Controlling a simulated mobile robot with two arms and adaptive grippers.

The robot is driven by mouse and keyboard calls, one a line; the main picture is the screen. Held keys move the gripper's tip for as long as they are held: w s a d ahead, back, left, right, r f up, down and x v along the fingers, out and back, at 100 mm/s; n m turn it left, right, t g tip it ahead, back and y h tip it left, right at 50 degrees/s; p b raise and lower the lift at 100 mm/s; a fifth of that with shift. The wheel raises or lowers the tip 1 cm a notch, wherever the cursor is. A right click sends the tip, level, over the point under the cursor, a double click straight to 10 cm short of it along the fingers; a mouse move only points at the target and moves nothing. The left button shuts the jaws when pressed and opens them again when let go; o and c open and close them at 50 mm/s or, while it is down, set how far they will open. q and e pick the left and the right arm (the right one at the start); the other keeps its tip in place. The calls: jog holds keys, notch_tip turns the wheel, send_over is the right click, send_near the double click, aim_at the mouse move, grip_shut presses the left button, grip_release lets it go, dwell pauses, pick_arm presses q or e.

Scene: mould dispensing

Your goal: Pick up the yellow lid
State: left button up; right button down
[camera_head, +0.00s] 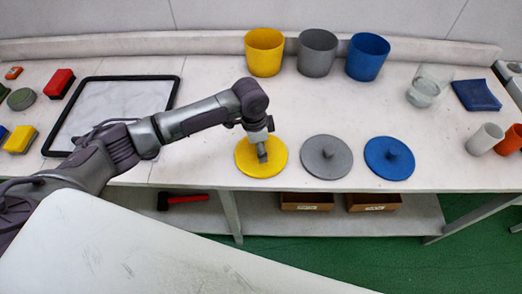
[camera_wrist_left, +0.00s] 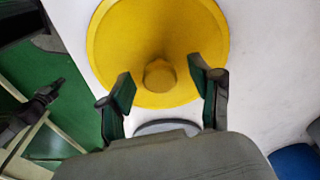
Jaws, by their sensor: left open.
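The yellow lid (camera_head: 246,163) is a round disc with a knob, lying flat on the white table near its front edge. My left gripper (camera_head: 262,152) is over the lid in the head view and hides its knob. In the left wrist view the lid (camera_wrist_left: 125,45) shows its knob (camera_wrist_left: 159,76) between and just beyond the two fingertips. My left gripper (camera_wrist_left: 162,88) is open there, with a finger on either side of the knob and nothing held. My right gripper is not in view.
A grey lid (camera_head: 326,156) and a blue lid (camera_head: 389,158) lie to the right. Yellow (camera_head: 264,54), grey (camera_head: 317,54) and blue (camera_head: 367,58) pots stand behind. A black-framed board (camera_head: 118,103) lies left. The table between pots and lids is clear.

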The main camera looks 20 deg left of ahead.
pick_arm(q)
jog(key=shift+f, duration=0.45)
grip_shut()
